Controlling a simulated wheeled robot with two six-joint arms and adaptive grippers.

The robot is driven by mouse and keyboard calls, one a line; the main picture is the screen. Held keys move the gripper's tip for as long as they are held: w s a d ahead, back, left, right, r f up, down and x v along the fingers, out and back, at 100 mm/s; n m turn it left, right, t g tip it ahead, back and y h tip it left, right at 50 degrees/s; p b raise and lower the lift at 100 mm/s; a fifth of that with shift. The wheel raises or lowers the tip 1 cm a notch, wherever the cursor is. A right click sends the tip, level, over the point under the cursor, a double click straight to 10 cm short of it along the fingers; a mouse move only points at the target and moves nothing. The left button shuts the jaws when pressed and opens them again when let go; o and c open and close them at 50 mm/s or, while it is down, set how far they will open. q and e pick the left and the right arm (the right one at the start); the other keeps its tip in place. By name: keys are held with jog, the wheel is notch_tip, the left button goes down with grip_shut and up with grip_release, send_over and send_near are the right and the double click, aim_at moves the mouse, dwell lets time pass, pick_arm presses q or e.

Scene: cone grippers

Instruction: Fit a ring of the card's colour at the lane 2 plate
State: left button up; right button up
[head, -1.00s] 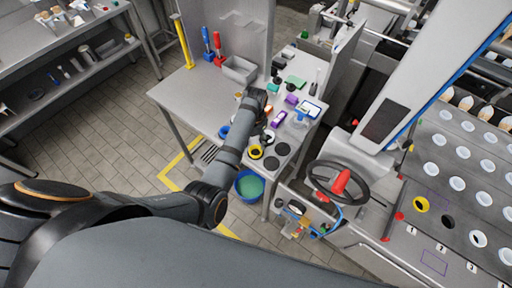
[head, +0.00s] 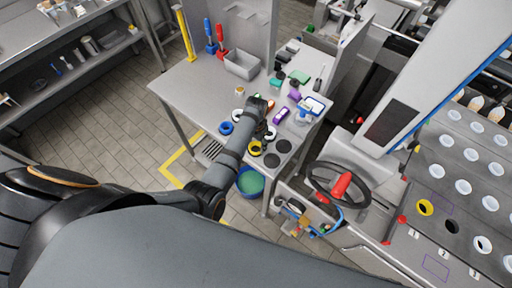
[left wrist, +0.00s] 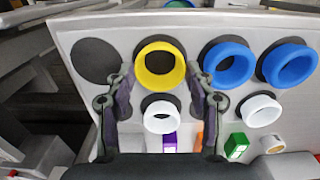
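A yellow ring (head: 255,148) stands on a dark disc on the bench. In the left wrist view this yellow ring (left wrist: 160,65) shows between and beyond the fingertips, with a visible gap each side. My left gripper (head: 260,106) is over the bench; in the left wrist view it is open and empty (left wrist: 159,82). Blue rings (left wrist: 228,63) and white rings (left wrist: 160,114) are beside the yellow one. On the machine at right, the lane 2 spot (head: 452,226) is a bare dark disc; lane 1 has a yellow ring (head: 424,208). I cannot make out the card. My right gripper is out of view.
The bench (head: 180,90) carries a grey bin (head: 242,65), a purple block (head: 281,116) and a blue-edged display (head: 314,105). A blue bucket (head: 250,181) is on the floor below its edge. A black handwheel (head: 340,185) stands between bench and lanes.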

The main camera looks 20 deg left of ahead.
pick_arm(q)
jog(key=shift+r+p, duration=0.65)
jog(key=shift+r, duration=0.8)
jog(key=shift+c, duration=0.2)
jog(key=shift+r, duration=1.1)
